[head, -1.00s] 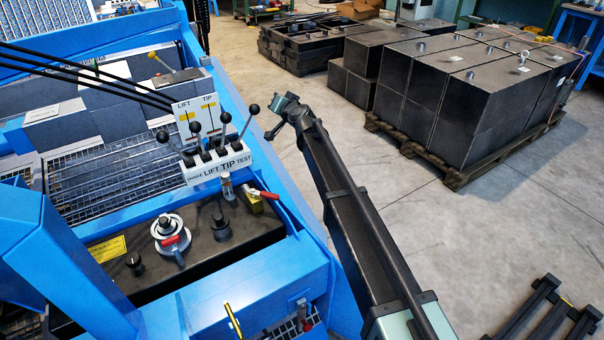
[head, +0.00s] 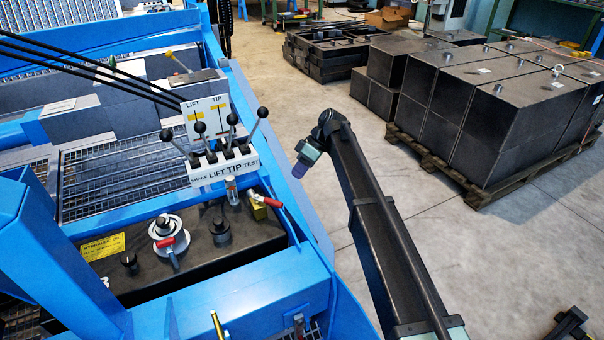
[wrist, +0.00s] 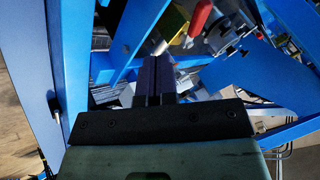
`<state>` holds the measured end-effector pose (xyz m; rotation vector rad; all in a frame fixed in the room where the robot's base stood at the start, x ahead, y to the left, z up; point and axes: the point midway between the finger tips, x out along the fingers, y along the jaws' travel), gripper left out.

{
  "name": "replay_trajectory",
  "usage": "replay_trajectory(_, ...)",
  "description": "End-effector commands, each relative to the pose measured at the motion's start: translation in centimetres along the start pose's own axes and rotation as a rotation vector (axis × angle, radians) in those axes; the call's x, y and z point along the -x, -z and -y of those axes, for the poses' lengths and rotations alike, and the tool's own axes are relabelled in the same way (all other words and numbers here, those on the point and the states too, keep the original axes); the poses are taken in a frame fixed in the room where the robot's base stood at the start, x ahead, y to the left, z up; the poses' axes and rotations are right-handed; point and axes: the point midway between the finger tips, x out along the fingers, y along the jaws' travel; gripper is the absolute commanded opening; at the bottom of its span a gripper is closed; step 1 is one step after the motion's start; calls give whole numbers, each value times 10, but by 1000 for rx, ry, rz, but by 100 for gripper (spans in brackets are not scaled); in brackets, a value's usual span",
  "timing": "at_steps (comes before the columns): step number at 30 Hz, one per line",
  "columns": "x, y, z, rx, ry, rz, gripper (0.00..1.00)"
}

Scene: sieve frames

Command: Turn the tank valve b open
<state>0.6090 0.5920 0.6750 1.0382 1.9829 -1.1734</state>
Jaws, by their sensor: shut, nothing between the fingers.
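A yellow-bodied valve (head: 258,212) with a red lever (head: 266,201) sits at the right end of the dark tank top. A second red lever (head: 166,242) lies beside the silver round cap further left. I cannot read which valve is b. In the wrist view, a red lever (wrist: 200,16) and a yellow body (wrist: 178,36) show beyond my fingers, near the top. My gripper (wrist: 160,72) is shut and empty, its dark fingers together. In the head view my gripper (head: 296,171) hangs in the air right of the blue frame, apart from both valves.
The control block with several black-knobbed levers (head: 226,160) stands behind the yellow valve. The blue frame rail (head: 318,235) runs between the tank and my arm. A pallet (head: 425,160) with dark blocks stands at the right.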

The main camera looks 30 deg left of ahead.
Motion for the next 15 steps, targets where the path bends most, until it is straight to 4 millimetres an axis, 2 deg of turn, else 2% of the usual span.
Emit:
replay_trajectory(1, -20, -4, -3, 1, 0, 0, 0)
replay_trajectory(8, -71, -4, -4, 1, 0, 0, 0)
replay_trajectory(9, -66, -2, 12, 0, 0, 0, 0)
replay_trajectory(10, -68, -1, 18, 0, 0, 0, 0)
replay_trajectory(15, -76, 0, 34, 0, -1, -1, 0)
